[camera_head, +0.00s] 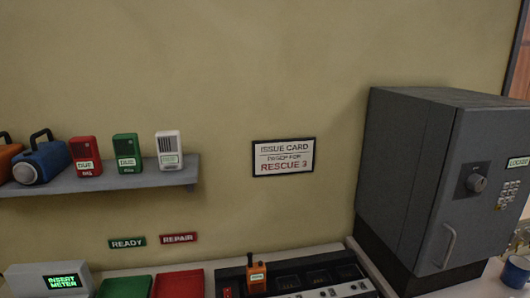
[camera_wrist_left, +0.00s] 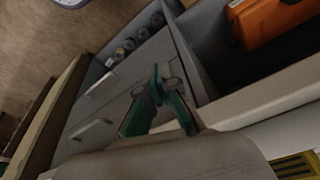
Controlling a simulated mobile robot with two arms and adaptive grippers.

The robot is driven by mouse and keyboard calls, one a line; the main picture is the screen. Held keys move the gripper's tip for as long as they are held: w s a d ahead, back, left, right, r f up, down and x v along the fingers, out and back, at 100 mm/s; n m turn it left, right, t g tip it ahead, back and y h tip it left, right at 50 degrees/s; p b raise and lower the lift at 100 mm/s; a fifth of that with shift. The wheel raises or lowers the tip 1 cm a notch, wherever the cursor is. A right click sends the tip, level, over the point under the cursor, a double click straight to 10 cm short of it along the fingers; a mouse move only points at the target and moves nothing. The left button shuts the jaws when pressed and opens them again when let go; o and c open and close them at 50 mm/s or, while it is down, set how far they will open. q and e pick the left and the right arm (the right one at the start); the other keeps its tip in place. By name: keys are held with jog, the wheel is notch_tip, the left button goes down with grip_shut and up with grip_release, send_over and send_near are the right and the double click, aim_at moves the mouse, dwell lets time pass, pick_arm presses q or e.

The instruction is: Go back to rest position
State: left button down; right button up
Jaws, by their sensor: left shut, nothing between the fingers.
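My left gripper (camera_wrist_left: 158,78) shows in the left wrist view. Its green-sided fingers meet at the tips, and nothing is between them. It hangs in front of a grey drawer unit (camera_wrist_left: 130,92) with pale handles; I cannot tell the gap between them. Neither gripper shows in the head view, and my right gripper is in neither view.
In the head view, a shelf (camera_head: 130,183) holds pagers and other devices on the left wall. A grey safe (camera_head: 415,170) stands right, beside a console (camera_head: 300,282) with an orange radio (camera_head: 256,274). An orange case (camera_wrist_left: 268,18) shows in the wrist view.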

pick_arm(q)
notch_tip(320, 180, down, 16)
jog(key=s+b, duration=0.2)
jog(key=b, duration=0.1)
jog(key=s+a+f+g+b, duration=0.1)
jog(key=s+f+b, duration=0.1)
jog(key=s+f, duration=0.7)
jog(key=s+a+f+g+b, duration=0.1)
jog(key=s+a+f+b, duration=0.1)
jog(key=s+f, duration=0.7)
notch_tip(320, 180, down, 6)
jog(key=shift+a+f+b, duration=0.1)
jog(key=shift+a+b, duration=0.05)
jog(key=shift+b, duration=0.3)
